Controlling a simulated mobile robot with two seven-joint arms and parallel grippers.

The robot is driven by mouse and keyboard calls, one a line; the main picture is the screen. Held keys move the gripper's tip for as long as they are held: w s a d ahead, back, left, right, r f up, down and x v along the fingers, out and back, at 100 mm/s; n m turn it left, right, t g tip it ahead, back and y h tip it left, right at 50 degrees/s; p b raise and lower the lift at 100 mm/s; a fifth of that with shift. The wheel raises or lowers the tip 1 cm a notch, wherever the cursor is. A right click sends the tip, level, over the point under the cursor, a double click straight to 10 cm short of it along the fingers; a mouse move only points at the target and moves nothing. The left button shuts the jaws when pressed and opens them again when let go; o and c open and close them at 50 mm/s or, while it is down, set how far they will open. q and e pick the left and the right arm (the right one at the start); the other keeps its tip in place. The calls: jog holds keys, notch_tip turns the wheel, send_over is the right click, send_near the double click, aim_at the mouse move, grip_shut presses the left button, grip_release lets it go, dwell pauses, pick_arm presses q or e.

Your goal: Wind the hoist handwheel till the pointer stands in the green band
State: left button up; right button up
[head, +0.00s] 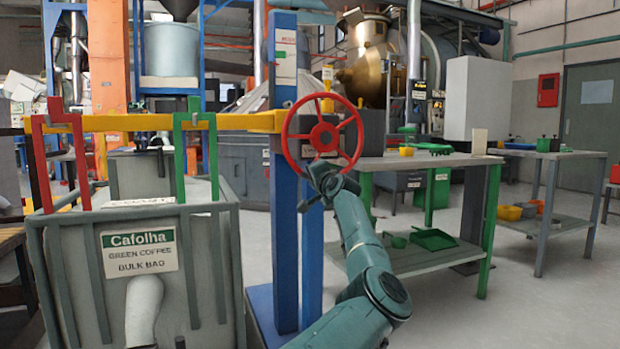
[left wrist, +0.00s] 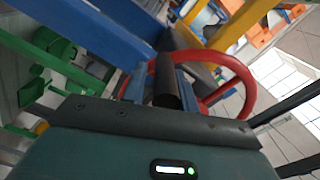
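The red handwheel (head: 323,132) with spokes is mounted by the blue column, facing me. It also shows in the left wrist view (left wrist: 237,80). My left gripper (head: 325,180) is at the wheel's lower rim. In the left wrist view, its two fingers (left wrist: 163,88) lie on either side of a dark cylindrical handle (left wrist: 168,88) on the wheel. I cannot tell whether they are closed tight on it. A white plate with red marks (head: 285,52) is on the column above the wheel. I cannot clearly make out a pointer or a green band. My right gripper is not in view.
A yellow beam (head: 245,121) runs left from the wheel, over the grey coffee bulk bag bin (head: 222,270). Red (head: 36,165) and green (head: 180,160) brackets hang on it. A green-legged workbench (head: 430,160) stands close on the right. Open floor lies at the lower right.

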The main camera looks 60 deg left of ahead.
pick_arm(q)
jog(key=shift+o, duration=1.4)
jog(key=shift+w+f, duration=0.1)
jog(key=shift+w, duration=0.05)
jog(key=shift+o, duration=0.2)
jog(key=shift+s+d, duration=0.1)
jog(key=shift+s, duration=0.1)
jog(key=shift+d, duration=0.25)
jog(key=s+d+p, duration=0.1)
jog(key=d+p, duration=0.1)
jog(key=d, duration=1)
jog(key=shift+d+p, duration=0.2)
jog(key=shift+p, duration=0.1)
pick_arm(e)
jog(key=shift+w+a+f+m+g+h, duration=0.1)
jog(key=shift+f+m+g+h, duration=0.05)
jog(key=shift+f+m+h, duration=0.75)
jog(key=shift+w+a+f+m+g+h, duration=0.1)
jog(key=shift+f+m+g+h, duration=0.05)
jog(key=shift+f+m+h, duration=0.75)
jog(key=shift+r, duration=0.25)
